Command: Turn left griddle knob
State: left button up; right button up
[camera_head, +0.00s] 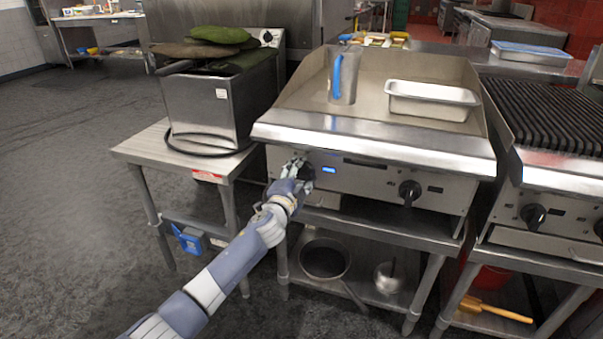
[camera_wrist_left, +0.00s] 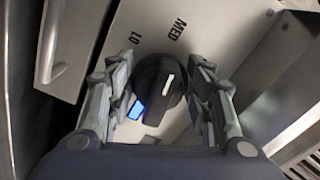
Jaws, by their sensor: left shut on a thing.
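The griddle (camera_head: 400,67) stands in the middle of the head view. Its left knob (camera_head: 307,173) is at the left of the front panel, partly hidden by my left gripper (camera_head: 298,170). In the left wrist view the black knob (camera_wrist_left: 160,86) sits between the two fingers of my left gripper (camera_wrist_left: 162,95), which is shut on it. The knob's white mark points up toward the space near the MED label (camera_wrist_left: 178,30), with LO (camera_wrist_left: 135,38) to its left. A lit blue indicator (camera_wrist_left: 136,110) shows beside the knob. My right gripper is not in view.
The right griddle knob (camera_head: 409,192) is on the same panel. A metal pitcher (camera_head: 343,78) and a steel pan (camera_head: 432,97) stand on the griddle. A fryer (camera_head: 215,105) is on the left, a grill (camera_head: 550,110) on the right. Open floor (camera_head: 70,200) lies left.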

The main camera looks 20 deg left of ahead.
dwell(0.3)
pick_arm(q)
jog(key=o, duration=0.8)
jog(key=shift+c, duration=0.2)
jog(key=shift+s, duration=0.1)
jog(key=s, duration=1.1)
jog(key=shift+s+a, duration=0.2)
jog(key=shift+s, duration=0.2)
jog(key=shift+f, duration=0.1)
